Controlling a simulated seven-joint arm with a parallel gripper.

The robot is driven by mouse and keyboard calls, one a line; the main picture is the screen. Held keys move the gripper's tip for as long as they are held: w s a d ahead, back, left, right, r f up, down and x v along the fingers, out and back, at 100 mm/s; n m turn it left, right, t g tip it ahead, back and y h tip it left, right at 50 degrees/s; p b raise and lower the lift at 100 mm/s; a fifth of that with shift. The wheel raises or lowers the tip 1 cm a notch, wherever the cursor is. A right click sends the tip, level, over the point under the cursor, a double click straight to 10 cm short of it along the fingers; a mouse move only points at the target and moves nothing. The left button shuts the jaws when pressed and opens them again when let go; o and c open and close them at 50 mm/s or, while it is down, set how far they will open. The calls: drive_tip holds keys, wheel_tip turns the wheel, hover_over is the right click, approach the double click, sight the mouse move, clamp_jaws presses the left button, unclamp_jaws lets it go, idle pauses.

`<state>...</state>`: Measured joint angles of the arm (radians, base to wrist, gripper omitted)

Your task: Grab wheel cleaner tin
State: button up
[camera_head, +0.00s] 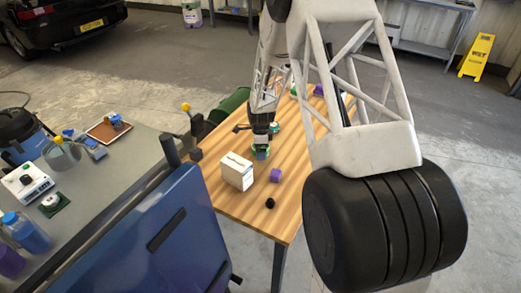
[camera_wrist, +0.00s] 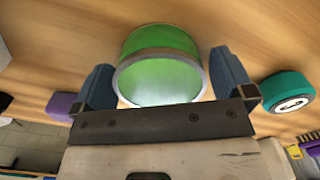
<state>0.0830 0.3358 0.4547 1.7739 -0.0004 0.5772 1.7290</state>
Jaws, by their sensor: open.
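A round green tin with a silver rim (camera_wrist: 160,68) stands on the wooden table, between the two blue fingers of my gripper (camera_wrist: 163,78) in the wrist view. My gripper is open, with a finger on each side of the tin; a small gap shows at the right finger, and I cannot tell whether the left one touches. In the head view the tin (camera_head: 261,153) shows just under my gripper (camera_head: 260,146), partly hidden by it. No label naming the tin is readable.
A teal round container (camera_wrist: 287,90) is close to the right finger. A white box (camera_head: 237,172), a purple block (camera_head: 276,175) and a small black object (camera_head: 270,203) stand nearer on the wooden table (camera_head: 230,200). A grey bench (camera_head: 95,195) with several items is at left.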

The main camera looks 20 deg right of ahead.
drive_tip(key=c, duration=0.9)
drive_tip(key=shift+r, duration=0.2)
drive_tip(key=shift+r, duration=4.85)
